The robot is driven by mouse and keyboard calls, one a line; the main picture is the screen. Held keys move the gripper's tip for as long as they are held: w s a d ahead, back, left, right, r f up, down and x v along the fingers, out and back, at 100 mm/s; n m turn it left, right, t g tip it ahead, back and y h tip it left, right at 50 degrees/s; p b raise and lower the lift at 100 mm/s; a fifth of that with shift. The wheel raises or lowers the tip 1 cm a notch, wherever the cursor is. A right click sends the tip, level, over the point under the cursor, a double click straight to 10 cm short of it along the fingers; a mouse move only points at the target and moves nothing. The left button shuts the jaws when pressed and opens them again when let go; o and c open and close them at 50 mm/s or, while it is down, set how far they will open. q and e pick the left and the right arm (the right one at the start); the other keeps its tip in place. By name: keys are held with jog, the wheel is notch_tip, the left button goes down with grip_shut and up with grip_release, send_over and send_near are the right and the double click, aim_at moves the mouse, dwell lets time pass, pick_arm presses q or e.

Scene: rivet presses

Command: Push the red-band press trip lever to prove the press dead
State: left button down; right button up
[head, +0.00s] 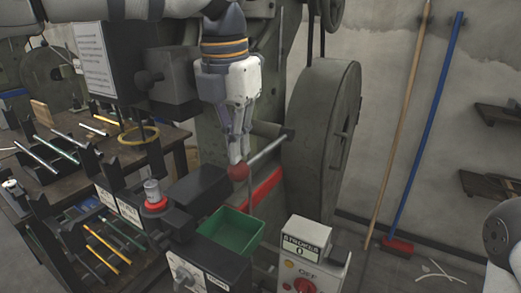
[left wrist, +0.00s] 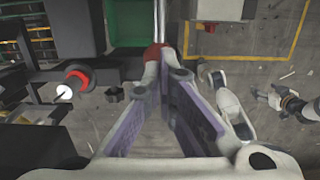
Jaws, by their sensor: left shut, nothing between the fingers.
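The trip lever is a bare metal rod (head: 268,151) with a red ball knob (head: 238,172) at its near end, on the dark green press (head: 211,150). A red band (head: 262,188) runs along the press just below the rod. My left gripper (head: 236,158) points down with its fingers shut and empty. Its tips are right at the top of the knob; whether they touch it I cannot tell. In the left wrist view the knob (left wrist: 155,52) shows just beyond the fingertips (left wrist: 163,66). What looks like my right gripper (left wrist: 268,97) is small there, its fingers unclear.
A green bin (head: 233,232) sits below the knob. A stroke counter box (head: 306,241) reading 0 stands at the front. A large flywheel (head: 322,130) is right of the lever. Racks with rods (head: 104,248) fill the left. A broom (head: 398,245) leans on the wall.

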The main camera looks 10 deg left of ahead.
aim_at(234, 167)
pick_arm(q)
jog(key=shift+s+f, duration=0.1)
jog(key=shift+f, duration=0.75)
pick_arm(e)
jog(key=shift+w+r, duration=0.3)
jog(key=shift+w, duration=0.05)
pick_arm(q)
jog(key=shift+s+f+p, duration=0.15)
jog(key=shift+f+p, duration=0.15)
jog(key=shift+f, duration=0.6)
pick_arm(e)
jog(key=shift+w+r, duration=0.1)
jog(key=shift+w, duration=0.05)
pick_arm(q)
jog(key=shift+f, duration=0.15)
jog(key=shift+a+f, duration=0.1)
jog(key=shift+f, duration=0.8)
